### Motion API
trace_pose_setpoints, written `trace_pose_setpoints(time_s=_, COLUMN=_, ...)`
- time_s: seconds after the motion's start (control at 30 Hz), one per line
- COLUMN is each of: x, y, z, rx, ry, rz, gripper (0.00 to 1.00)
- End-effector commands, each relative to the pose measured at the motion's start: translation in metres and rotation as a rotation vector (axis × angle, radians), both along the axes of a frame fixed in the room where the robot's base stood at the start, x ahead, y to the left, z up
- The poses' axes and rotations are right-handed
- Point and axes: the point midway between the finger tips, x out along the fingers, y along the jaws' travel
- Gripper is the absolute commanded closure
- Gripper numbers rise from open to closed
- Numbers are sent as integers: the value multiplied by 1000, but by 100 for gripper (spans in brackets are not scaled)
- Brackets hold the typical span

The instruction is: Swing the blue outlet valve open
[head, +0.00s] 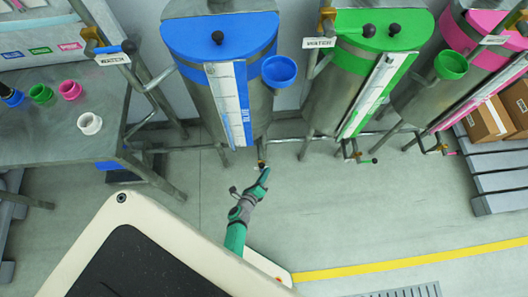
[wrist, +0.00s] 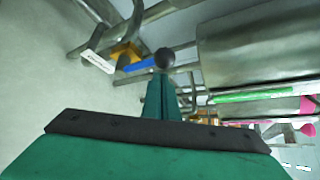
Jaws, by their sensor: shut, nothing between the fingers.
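The blue drum (head: 220,95) stands left of centre in the head view, with its brass outlet (head: 262,163) low at its front. In the wrist view a blue valve lever (wrist: 139,66) runs from a brass valve body (wrist: 126,54) to a dark ball knob (wrist: 164,58). My gripper (head: 265,173) is close beside the outlet and hides most of the lever in the head view. In the wrist view my gripper (wrist: 160,80) is shut and empty, its tips just below the knob. I cannot tell whether they touch it.
Green (head: 350,85) and pink (head: 425,95) drums stand to the right, with their own low outlets. A grey table (head: 60,125) with coloured cups is at the left. Pipes and drum legs are close around the outlet. The floor (head: 330,220) in front is clear.

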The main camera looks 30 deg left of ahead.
Motion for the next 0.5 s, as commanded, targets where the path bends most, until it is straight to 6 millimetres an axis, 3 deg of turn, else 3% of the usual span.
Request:
trace_pose_setpoints(time_s=0.23, x=7, y=-27, z=-14, rx=-2, ry=-2, rz=0, gripper=100)
trace_pose_setpoints(time_s=0.5, x=-34, y=-28, z=-3, rx=2, ry=1, rz=-2, gripper=100)
